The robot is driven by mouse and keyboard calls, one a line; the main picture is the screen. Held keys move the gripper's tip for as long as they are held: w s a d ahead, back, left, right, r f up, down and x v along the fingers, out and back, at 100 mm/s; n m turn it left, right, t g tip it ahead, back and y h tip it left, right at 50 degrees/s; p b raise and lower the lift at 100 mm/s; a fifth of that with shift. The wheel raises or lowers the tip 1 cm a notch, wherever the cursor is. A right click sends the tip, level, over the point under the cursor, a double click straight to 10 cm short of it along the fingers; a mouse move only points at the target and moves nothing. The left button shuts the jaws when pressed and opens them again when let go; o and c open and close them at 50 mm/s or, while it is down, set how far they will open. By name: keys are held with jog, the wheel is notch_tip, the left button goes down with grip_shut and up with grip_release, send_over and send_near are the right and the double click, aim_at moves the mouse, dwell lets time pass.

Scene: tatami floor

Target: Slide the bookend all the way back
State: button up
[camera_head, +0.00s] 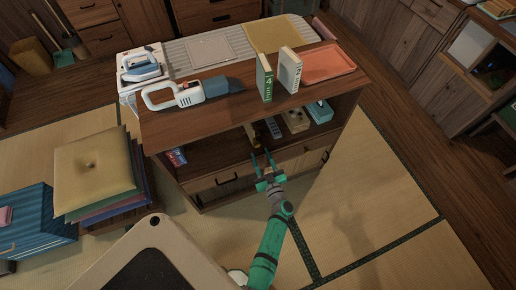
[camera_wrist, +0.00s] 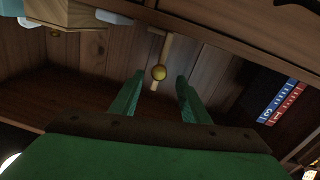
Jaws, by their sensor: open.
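My gripper (camera_head: 262,158) reaches into the open shelf bay of the wooden cabinet from the front, its green fingers apart. In the wrist view my gripper (camera_wrist: 158,80) is open, with nothing clasped. In the head view the likely bookend (camera_head: 252,136) is a narrow yellowish shape just beyond the fingers, partly shaded. I cannot tell whether the fingers touch it.
Inside are red and blue boxes (camera_head: 176,157), a wooden box (camera_head: 296,119) and a blue box (camera_head: 319,112).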

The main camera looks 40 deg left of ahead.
jog(key=shift+v, duration=2.05)
